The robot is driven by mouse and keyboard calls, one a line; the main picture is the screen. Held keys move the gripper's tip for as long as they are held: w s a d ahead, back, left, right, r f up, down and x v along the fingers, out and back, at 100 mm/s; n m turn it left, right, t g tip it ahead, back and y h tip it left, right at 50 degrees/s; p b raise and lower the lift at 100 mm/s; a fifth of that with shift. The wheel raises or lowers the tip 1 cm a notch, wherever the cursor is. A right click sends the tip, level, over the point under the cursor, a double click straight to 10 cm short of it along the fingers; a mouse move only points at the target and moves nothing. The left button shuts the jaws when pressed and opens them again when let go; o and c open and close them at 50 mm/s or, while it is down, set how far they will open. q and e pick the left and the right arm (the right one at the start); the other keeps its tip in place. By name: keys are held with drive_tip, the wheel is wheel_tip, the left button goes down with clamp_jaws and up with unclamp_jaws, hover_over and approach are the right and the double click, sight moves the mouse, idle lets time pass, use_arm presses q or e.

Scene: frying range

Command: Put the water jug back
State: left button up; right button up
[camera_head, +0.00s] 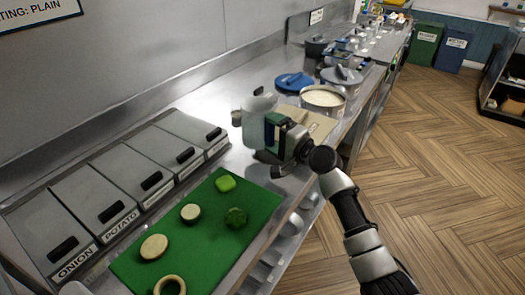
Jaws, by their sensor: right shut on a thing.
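The water jug (257,113) is a pale, translucent container at the middle of the steel counter, just beyond the green cutting board. My right gripper (273,131) comes in from the lower right and is shut on the jug's right side. The jug looks upright. Its handle and part of its base are hidden by the gripper, and I cannot tell whether it touches the counter. My left gripper is not in view.
A green cutting board (251,236) with several cut vegetables lies in front. Lidded bins (128,178) line the wall at left. A pot of pale contents (323,97), a blue lid (294,81) and a tan board (318,124) lie beyond the jug.

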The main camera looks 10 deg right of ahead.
sight(250, 147)
drive_tip(key=a, duration=0.1)
drive_tip(key=s+a+f, duration=0.1)
drive_tip(key=shift+s+a+f, duration=0.15)
drive_tip(key=shift+a+f, duration=0.15)
drive_tip(key=shift+a, duration=0.1)
drive_tip(key=shift+f, duration=2.1)
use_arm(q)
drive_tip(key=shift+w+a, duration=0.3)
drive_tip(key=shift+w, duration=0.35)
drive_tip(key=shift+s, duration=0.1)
use_arm(e)
drive_tip(key=shift+f+b, duration=0.15)
drive_tip(key=shift+b, duration=0.25)
drive_tip(key=o, duration=1.2)
drive_tip(key=shift+f, duration=0.1)
drive_tip(key=shift+c, duration=0.2)
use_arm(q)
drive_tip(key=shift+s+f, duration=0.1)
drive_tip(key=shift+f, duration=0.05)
